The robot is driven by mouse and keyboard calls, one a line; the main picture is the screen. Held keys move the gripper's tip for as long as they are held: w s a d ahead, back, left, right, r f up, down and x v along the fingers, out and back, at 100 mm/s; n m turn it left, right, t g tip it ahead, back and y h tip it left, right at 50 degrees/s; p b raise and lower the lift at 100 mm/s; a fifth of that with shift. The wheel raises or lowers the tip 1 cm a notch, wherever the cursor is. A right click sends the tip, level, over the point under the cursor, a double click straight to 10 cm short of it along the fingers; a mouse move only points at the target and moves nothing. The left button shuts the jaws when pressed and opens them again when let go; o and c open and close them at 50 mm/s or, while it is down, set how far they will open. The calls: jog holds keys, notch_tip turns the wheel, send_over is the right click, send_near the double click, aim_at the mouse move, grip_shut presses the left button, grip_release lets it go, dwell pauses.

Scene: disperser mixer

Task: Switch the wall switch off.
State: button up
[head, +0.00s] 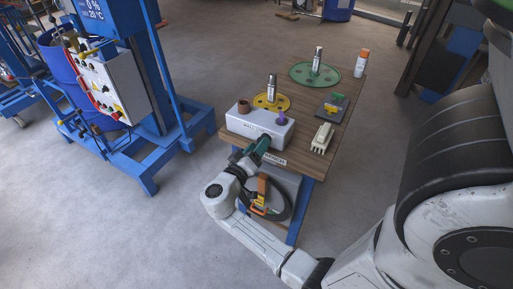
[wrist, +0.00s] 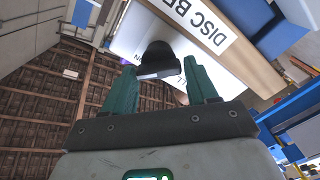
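A white box (head: 245,124) with dark lettering on its front, hard to read, stands on the near end of the wooden table. In the wrist view a black rotary-looking knob (wrist: 157,56) sticks out of the white box face (wrist: 128,38); I take it to be the wall switch. My gripper (head: 262,146) is at the front face of the box in the head view and hides the knob there. In the wrist view my gripper (wrist: 160,66) is open, its green fingers one on each side of the knob, with gaps showing. Whether the tips reach past it is unclear.
The wooden table (head: 212,133) also holds a yellow disc (head: 283,103), a green disc (head: 330,80), an orange-white can (head: 361,63) and a pale block-like item (head: 322,138). A blue mixer frame (head: 152,60) stands left.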

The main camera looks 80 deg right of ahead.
jog(key=c, duration=0.7)
jog(key=shift+o, duration=0.2)
jog(key=shift+n, duration=0.3)
jog(key=shift+f+n+p, duration=0.2)
jog(key=shift+n+p, duration=0.8)
jog(key=shift+n, duration=3.4)
jog(key=shift+f+n+p, duration=0.2)
jog(key=shift+n+p, duration=0.8)
jog(key=shift+n, duration=3.4)
jog(key=o, duration=1)
